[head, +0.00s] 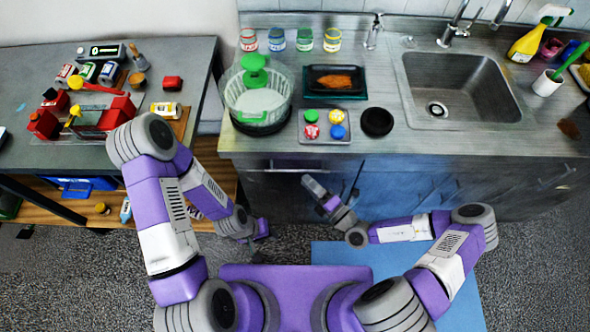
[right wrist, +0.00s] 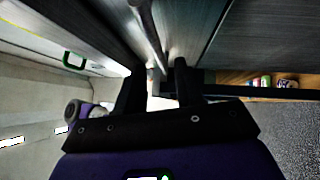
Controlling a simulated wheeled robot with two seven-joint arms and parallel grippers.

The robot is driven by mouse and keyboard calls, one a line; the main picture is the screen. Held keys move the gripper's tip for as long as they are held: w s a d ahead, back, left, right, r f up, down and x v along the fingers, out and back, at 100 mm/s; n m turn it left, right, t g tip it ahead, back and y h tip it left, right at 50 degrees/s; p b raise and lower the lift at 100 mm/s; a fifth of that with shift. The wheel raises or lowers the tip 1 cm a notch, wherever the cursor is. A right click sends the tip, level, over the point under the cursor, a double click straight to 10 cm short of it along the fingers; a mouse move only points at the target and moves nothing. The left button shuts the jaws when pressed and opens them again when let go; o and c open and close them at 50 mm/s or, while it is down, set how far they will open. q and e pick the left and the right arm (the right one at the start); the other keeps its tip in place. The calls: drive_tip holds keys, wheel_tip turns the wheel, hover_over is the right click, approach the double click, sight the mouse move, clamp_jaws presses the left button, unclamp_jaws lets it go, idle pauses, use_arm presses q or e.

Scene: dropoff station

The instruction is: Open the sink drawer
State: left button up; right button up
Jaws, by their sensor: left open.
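A dark drawer front (head: 268,188) is under the left part of the sink counter, flush with the cabinet. Its long bar handle (head: 290,169) runs along its top. My right gripper (head: 309,183) is in front of this handle at its right part. In the right wrist view, the handle (right wrist: 148,30) runs down to between the two spread fingers of the right gripper (right wrist: 157,85), with a gap on each side. Whether it lies fully between the fingertips is hard to tell. My left gripper (head: 258,230) is open and empty, low over the floor to the left.
Blue-grey cabinet fronts (head: 420,185) continue right. A workbench (head: 30,80) stands left. A blue mat (head: 345,255) lies on the floor.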

sight(295, 171)
drive_tip(key=x, duration=0.6)
drive_tip(key=shift+a+b, duration=0.2)
drive_tip(key=shift+b, duration=0.15)
clamp_jaws()
